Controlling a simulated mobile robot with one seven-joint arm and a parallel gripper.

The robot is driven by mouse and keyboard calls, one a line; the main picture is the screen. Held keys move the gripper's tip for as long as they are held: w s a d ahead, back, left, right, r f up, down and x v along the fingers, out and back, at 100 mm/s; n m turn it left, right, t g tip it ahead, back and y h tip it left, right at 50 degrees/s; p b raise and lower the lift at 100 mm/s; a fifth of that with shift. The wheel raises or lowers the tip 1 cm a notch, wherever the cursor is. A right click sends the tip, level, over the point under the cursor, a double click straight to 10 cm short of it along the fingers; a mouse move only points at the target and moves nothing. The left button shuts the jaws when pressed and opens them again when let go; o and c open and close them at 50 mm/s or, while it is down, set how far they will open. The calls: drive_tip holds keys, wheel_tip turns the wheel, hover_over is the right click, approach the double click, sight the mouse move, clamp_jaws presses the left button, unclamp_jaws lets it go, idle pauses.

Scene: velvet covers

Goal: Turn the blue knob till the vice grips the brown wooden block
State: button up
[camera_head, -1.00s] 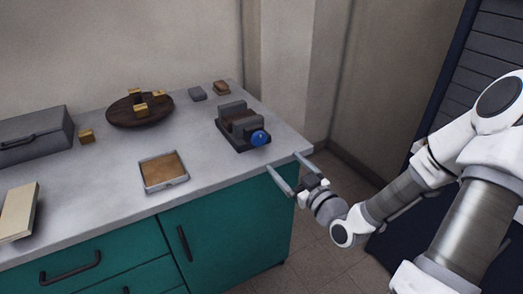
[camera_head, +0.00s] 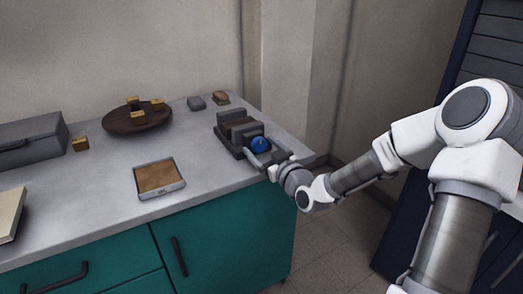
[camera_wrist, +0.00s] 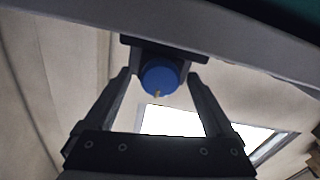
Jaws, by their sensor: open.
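The dark grey vice (camera_head: 229,146) stands near the right end of the counter. The brown wooden block (camera_head: 239,131) sits between its jaws; I cannot tell whether the jaws touch it. The blue knob (camera_head: 260,145) is on the vice's near right end. My gripper (camera_head: 257,152) is open at the knob, with a finger on either side of it. In the wrist view the blue knob (camera_wrist: 160,79) lies between the two spread fingertips of my gripper (camera_wrist: 158,80), with gaps on both sides. A small pale mark shows on the knob's lower edge.
A shallow tray (camera_head: 182,184) with a brown inside lies left of the vice. A dark round dish (camera_head: 120,122) with small yellow blocks stands behind it. A grey block (camera_head: 196,103) and a brown item (camera_head: 221,97) lie behind the vice. The counter's right edge is close.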

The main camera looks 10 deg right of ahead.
drive_tip(key=shift+w, duration=0.1)
drive_tip(key=c, duration=1.4)
drive_tip(key=shift+o, duration=0.2)
drive_tip(key=shift+m, duration=0.3)
drive_tip(key=m+p, duration=0.2)
drive_tip(key=shift+r+m, duration=0.1)
drive_tip(key=shift+m, duration=0.2)
drive_tip(key=m+p, duration=0.2)
drive_tip(key=m, duration=0.2)
drive_tip(key=shift+m, duration=0.3)
drive_tip(key=m+p, duration=0.2)
drive_tip(key=m, duration=0.2)
drive_tip(key=shift+a+m+p, duration=0.1)
drive_tip(key=shift+m+p, duration=0.85)
drive_tip(key=shift+m, duration=1.05)
